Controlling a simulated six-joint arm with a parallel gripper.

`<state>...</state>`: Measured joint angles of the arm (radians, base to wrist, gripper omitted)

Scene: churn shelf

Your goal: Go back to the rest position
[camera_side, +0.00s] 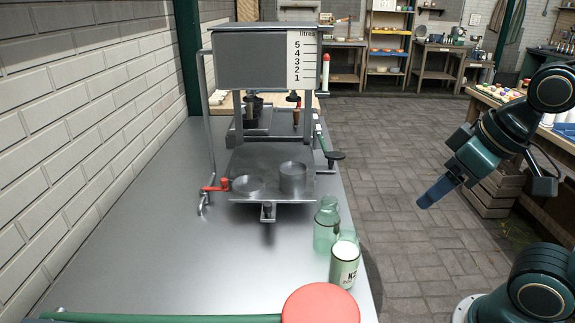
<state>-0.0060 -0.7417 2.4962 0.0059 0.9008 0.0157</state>
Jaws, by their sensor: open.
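My gripper (430,200) hangs at the right, over the paved floor and off the table's right edge. Its blue fingers point down and left. They are seen side-on, overlapping, and nothing shows between them. The gripper is open and touches nothing. It is well apart from the churn rig (250,62) on the metal table (130,225).
A green glass bottle (327,230) and a labelled jar with white contents (344,265) stand near the table's right edge. A red round knob (320,306) is in front. A wooden crate (488,200) stands behind my gripper. The floor (390,150) between table and arm is clear.

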